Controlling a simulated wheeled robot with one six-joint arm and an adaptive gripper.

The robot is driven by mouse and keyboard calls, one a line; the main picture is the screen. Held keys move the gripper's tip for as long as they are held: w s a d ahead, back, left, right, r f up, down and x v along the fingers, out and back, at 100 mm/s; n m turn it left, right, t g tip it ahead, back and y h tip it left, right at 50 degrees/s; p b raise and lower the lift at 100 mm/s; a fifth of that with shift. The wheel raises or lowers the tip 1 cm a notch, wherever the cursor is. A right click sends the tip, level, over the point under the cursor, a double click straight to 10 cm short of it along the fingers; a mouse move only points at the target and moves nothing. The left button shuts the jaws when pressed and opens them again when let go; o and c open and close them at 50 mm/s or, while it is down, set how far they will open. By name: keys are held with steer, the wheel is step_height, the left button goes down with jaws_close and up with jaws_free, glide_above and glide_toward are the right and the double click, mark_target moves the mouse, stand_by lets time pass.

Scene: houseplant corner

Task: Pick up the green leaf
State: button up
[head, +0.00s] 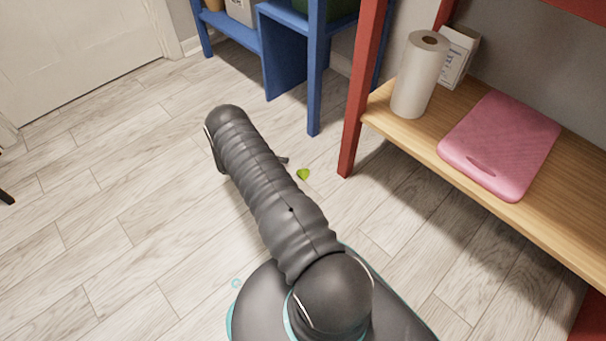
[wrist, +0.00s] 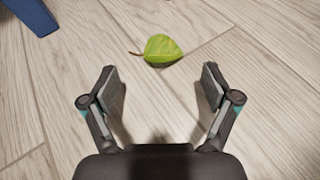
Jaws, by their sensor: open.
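A small green leaf (wrist: 162,49) with a short brown stem lies on the floor. In the wrist view it is ahead of my gripper (wrist: 159,88), just beyond the fingertips and roughly centred between them. My gripper is open and empty, with nothing between its two fingers. In the head view the leaf (head: 303,174) shows to the right of my arm, near the foot of the red shelf post. My arm hides most of my gripper there; only a small dark tip shows beside it.
A red-framed shelf with a wooden board (head: 384,113) stands at right, holding a paper roll (head: 419,76), a white box (head: 458,58) and a pink board (head: 501,143). A blue shelf (head: 288,60) stands behind.

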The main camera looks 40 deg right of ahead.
mark_target(303, 172)
steer(key=shift+x, duration=2.7)
steer(key=shift+s+a+r, duration=0.1)
steer(key=shift+s, duration=0.05)
steer(key=c, duration=0.8)
